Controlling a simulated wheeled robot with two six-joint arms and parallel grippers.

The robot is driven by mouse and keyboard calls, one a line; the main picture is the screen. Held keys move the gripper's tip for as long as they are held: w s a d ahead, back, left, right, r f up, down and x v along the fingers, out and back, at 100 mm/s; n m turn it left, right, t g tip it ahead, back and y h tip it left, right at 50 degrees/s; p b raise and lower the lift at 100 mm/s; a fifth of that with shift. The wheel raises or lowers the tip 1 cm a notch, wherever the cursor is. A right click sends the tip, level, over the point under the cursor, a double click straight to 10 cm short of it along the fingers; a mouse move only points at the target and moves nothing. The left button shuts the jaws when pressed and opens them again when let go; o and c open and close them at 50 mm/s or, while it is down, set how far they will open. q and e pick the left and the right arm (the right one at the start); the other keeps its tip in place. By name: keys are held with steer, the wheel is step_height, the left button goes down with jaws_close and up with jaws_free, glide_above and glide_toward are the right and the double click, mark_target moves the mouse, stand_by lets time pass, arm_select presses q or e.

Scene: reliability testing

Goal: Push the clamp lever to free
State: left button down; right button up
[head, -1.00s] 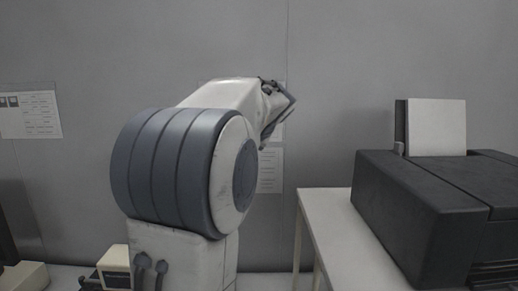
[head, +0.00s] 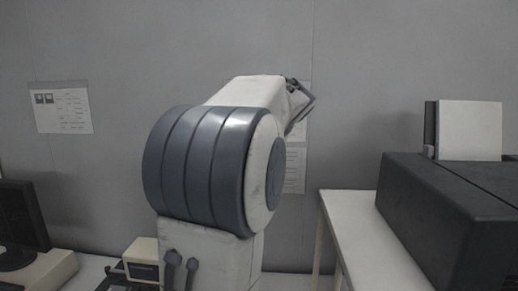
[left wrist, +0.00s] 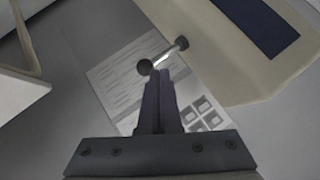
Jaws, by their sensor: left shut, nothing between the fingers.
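In the left wrist view, the clamp lever (left wrist: 167,54) is a short metal rod with a dark ball knob at its lower left end. Its other end meets the edge of a beige body (left wrist: 205,62) with a dark blue panel. My left gripper (left wrist: 157,76) is shut and empty, its dark fingertips right by the ball knob; I cannot tell whether they touch. In the head view, a large white and grey arm fills the middle and hides what is behind it; the lever cannot be made out there. My right gripper is not in view.
In the head view, a black printer (head: 450,215) stands on a white table (head: 345,212) at the right. A small beige box (head: 141,258) and a dark monitor (head: 20,222) are at the lower left. A grey wall with papers (head: 62,108) closes the back.

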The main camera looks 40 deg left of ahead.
arm_select(q)
steer(key=d+f+b+v, duration=0.1)
steer(key=v, duration=1.3)
steer(key=shift+w+b, duration=0.3)
steer(key=shift+w, duration=0.1)
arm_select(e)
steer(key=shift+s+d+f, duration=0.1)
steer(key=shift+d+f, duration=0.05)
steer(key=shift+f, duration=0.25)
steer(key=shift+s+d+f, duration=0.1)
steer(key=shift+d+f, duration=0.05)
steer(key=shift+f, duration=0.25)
